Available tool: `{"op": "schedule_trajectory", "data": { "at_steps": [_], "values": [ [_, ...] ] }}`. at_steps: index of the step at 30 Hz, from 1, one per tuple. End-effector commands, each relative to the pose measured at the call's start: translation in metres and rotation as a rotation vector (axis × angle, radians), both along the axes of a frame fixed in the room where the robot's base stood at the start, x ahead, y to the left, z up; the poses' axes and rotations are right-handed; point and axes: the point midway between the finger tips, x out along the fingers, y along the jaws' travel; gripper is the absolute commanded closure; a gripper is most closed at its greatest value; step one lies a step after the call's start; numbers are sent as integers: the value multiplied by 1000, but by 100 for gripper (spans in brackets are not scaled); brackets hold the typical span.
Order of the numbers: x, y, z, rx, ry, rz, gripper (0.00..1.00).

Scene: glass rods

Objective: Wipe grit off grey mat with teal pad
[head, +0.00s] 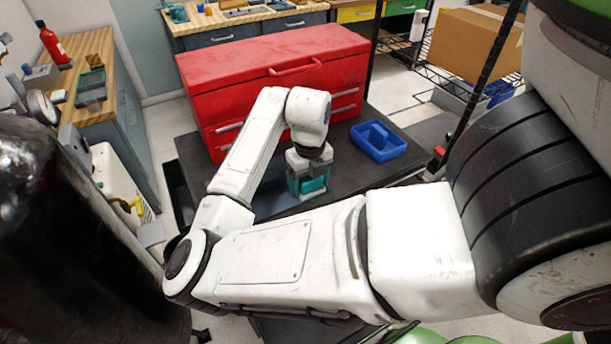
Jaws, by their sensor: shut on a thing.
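My gripper (309,178) is in the middle of the head view, low over the dark bench top, and shut on the teal pad (311,186). The pad is a teal block between the fingers, at or just above the surface; I cannot tell whether it touches. The grey mat (268,203) shows as a flat bluish-grey patch left of and under the gripper. My own arm hides its near part. No grit can be made out at this size.
A red toolbox (270,75) stands on the dark bench (192,160) behind my gripper. A blue divided tray (378,141) sits to its right. A wooden workbench (75,105) with tools is at the left. A cardboard box (467,45) rests on a wire shelf at the back right.

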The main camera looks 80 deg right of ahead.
Motion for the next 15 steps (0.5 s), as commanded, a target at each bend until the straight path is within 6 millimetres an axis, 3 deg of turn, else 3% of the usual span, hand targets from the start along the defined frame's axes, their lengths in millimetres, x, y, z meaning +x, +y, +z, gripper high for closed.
{"op": "schedule_trajectory", "data": {
  "at_steps": [15],
  "values": [
    [-5, 4, 4, 10, 6, -5, 50]
  ]
}}
